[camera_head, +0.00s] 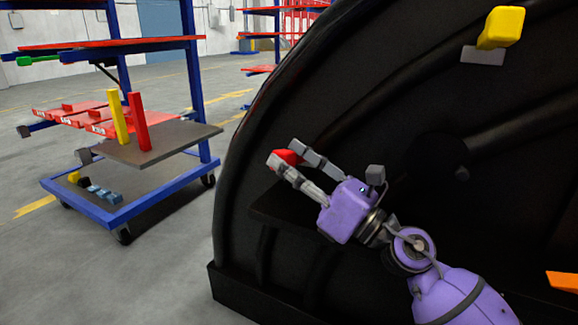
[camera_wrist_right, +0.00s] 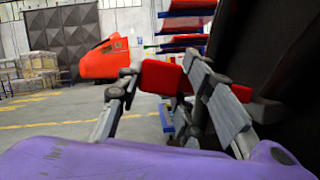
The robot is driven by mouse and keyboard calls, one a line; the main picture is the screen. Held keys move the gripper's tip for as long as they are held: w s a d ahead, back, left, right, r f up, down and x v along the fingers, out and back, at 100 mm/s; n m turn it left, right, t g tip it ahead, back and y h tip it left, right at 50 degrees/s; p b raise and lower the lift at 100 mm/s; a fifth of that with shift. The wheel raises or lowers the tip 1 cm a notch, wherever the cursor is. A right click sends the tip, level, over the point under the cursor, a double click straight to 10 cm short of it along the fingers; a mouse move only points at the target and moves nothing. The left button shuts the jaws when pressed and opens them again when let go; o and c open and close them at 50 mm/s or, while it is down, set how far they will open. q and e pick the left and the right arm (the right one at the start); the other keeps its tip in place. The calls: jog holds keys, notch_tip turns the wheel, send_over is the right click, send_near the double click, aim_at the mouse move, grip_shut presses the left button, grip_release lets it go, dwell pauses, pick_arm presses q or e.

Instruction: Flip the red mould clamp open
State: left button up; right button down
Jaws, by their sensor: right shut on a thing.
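The red mould clamp (camera_head: 289,157) is at the left part of the large black mould (camera_head: 330,95), mostly hidden by my fingers in the head view. My right gripper (camera_head: 285,153) has its two grey fingers on either side of the clamp and is shut on it. In the right wrist view the red clamp (camera_wrist_right: 163,77) shows between the fingers of the right gripper (camera_wrist_right: 165,72), and a further red part shows behind the right-hand finger. How far the clamp is turned cannot be told. My left gripper is not in view.
A yellow clamp (camera_head: 503,27) is high on the mould, and an orange part (camera_head: 562,281) is at the right edge. A blue cart (camera_head: 150,202) with red and yellow upright bars stands to the left. Open floor (camera_head: 180,280) lies between. A red nosecone shape (camera_wrist_right: 105,61) is farther off.

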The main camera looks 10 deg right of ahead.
jog(key=c, duration=1.2)
grip_release()
jog(key=v, duration=1.2)
